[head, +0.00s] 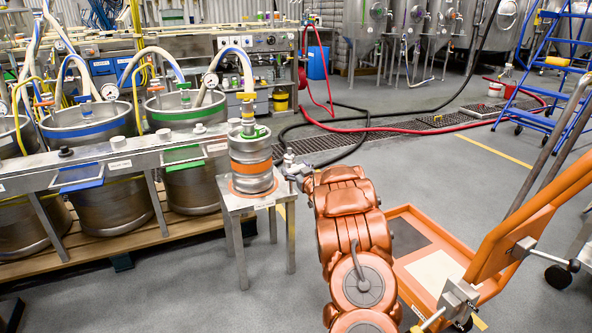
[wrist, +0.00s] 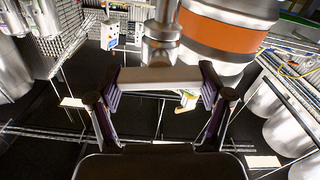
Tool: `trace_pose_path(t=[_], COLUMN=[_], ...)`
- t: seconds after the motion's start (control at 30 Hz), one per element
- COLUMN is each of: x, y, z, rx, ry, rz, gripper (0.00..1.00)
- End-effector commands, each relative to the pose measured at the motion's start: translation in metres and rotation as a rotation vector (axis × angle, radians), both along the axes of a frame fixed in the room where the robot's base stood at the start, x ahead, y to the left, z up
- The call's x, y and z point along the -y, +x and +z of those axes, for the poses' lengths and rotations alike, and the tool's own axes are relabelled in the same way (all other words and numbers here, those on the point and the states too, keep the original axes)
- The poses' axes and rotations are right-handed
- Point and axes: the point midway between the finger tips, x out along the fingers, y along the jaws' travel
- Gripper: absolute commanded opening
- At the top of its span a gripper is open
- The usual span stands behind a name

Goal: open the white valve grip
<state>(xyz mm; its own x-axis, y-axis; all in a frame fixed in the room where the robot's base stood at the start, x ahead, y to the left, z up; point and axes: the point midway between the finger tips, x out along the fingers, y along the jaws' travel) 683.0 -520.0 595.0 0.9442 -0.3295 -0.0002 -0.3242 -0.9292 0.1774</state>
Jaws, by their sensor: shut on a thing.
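The white valve grip (wrist: 158,78) is a pale bar lying crosswise in the wrist view, just below a silver valve body (wrist: 160,35). My gripper (wrist: 158,88) has one finger at each end of the bar and is shut on it. In the head view my gripper (head: 297,171) is at the right side of a small steel keg (head: 251,152) with an orange band. The keg also shows in the wrist view (wrist: 222,34), tilted by the camera angle. The grip itself is too small to make out clearly in the head view.
The keg stands on a small metal stand (head: 245,205). Large steel kegs (head: 90,129) with hoses fill the left. An orange cart (head: 440,245) stands at the right. Black and red hoses (head: 375,129) lie on the floor behind. Grey floor is open in the middle right.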

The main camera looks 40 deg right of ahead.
Motion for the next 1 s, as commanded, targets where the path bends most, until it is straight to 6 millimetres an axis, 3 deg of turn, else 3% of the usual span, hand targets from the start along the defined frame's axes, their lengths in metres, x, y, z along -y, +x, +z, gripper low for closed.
trace_pose_path(t=[0.6, 1.0], x=[-0.0018, -0.0027], y=[0.0007, 0.0012], z=[-0.0013, -0.0007], rx=[-0.156, -0.197], ry=[-0.454, -0.568], rz=[-0.001, -0.001], gripper=[0.44, 0.44])
